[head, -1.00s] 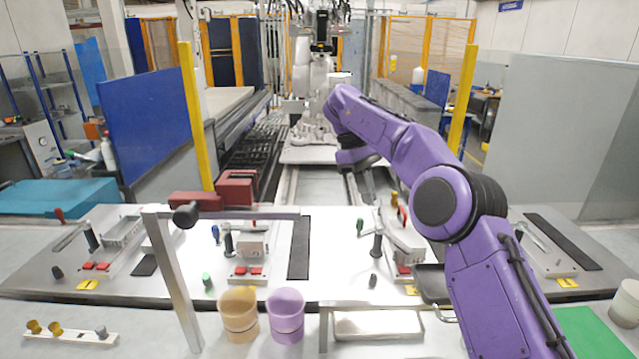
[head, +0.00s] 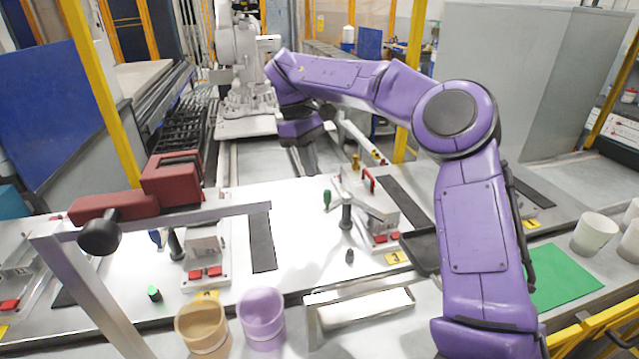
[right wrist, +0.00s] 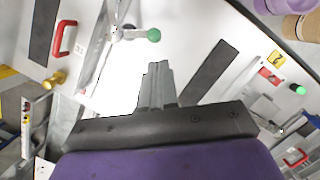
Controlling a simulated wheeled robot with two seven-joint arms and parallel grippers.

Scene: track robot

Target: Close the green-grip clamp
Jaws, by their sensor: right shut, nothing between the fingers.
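The green grip (head: 327,198) of the clamp stands upright on the white bench in the middle of the head view, left of a dark post (head: 347,216). In the right wrist view the green grip (right wrist: 154,35) is a round end on a pale lever, just beyond my fingertips. My right gripper (head: 309,166) hangs from the purple arm, a little behind and left of the grip in the head view. Its fingers (right wrist: 158,68) are together and empty, with a visible gap to the grip. Whether they are level with it I cannot tell. My left gripper is out of view.
A red handle (head: 369,180) and a brass knob (head: 355,161) stand close by on the right. A second clamp station with red buttons (head: 206,273) is to the left. Cups (head: 262,318) stand in front.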

